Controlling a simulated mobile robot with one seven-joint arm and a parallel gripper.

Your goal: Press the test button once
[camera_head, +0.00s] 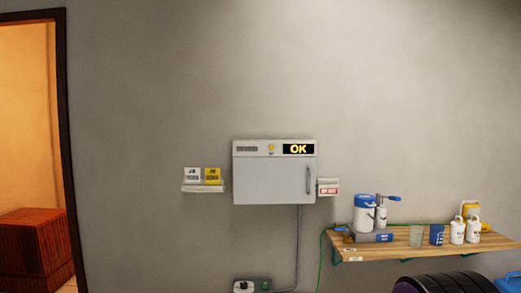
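A pale grey wall-mounted cabinet (265,185) hangs near the middle of the wall. Its top panel has a black display (298,149) with yellow letters reading "OK". Left of the display is a small round yellow spot (271,147), a button or lamp; I cannot tell which. A small label plate (246,149) sits farther left on the panel. The cabinet door is shut, with a vertical handle (308,180) on its right. No label reading "test" is legible. My gripper is not in view.
A socket box (243,286) with a green part sits below the cabinet, joined by a cable. Small card holders (203,188) flank the cabinet. At right, a wooden shelf (400,246) holds bottles and a blue-white device (365,212). A doorway with a wooden crate (32,245) is at left.

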